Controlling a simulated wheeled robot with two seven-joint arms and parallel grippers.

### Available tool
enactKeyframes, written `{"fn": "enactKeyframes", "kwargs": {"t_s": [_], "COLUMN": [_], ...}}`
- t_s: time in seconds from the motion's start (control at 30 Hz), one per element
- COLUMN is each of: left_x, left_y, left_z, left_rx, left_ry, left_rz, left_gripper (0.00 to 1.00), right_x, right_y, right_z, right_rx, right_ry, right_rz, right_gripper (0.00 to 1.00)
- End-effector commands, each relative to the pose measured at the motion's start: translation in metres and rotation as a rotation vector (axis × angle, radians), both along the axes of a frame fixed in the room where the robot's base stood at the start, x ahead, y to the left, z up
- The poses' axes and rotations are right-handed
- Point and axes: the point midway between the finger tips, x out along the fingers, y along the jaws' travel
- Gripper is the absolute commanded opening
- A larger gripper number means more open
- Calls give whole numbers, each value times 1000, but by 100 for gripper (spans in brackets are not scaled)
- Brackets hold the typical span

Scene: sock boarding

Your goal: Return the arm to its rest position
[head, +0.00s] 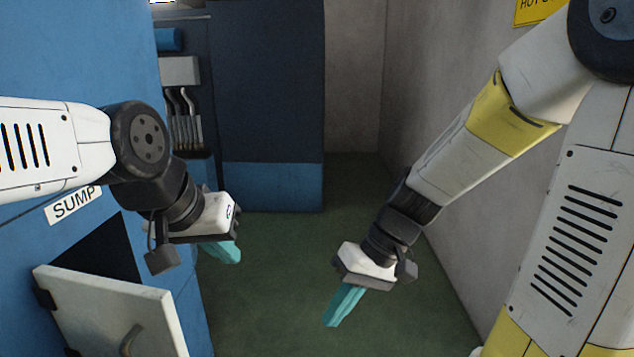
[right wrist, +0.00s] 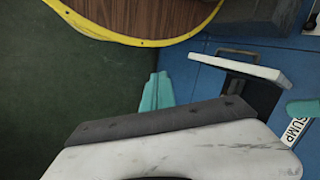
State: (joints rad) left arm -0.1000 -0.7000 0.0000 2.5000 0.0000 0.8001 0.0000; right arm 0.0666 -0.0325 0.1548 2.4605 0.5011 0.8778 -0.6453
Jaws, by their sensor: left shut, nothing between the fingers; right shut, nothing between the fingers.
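My right arm comes in from the upper right in the head view. Its gripper (head: 333,323) has teal fingers pressed together, pointing down over the green floor and holding nothing. The same shut fingers show in the right wrist view (right wrist: 157,92). My left arm comes in from the left. Its gripper (head: 232,256) is shut and empty in front of the blue cabinet, its fingers partly hidden behind the white gripper body. A teal fingertip also shows at the right edge of the right wrist view (right wrist: 304,108). The two grippers are well apart.
A white hatch door (head: 105,310) stands open from the blue cabinet (head: 60,50), below my left arm, near a SUMP label (head: 73,205). Several grey levers (head: 184,115) are at the back. A grey wall (head: 440,90) stands on the right. The green floor (head: 270,290) between is clear.

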Motion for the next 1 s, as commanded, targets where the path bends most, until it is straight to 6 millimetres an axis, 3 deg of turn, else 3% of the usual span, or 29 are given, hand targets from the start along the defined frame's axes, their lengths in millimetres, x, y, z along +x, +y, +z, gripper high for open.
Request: {"fn": "enactKeyframes", "kwargs": {"t_s": [0.3, 0.5, 0.67, 1.0], "left_x": [0, 0, 0, 0], "left_y": [0, 0, 0, 0], "left_z": [0, 0, 0, 0], "left_rx": [0, 0, 0, 0], "left_ry": [0, 0, 0, 0], "left_rz": [0, 0, 0, 0], "left_gripper": [0, 0, 0, 0], "right_x": [4, -1, -3, -3], "right_y": [-70, -100, -109, -109], "right_z": [83, 119, 129, 129], "right_rx": [-213, -241, -244, -244], "right_ry": [-343, -489, -529, -530], "right_rz": [-266, -415, -459, -464], "right_gripper": [0, 0, 0, 0]}}
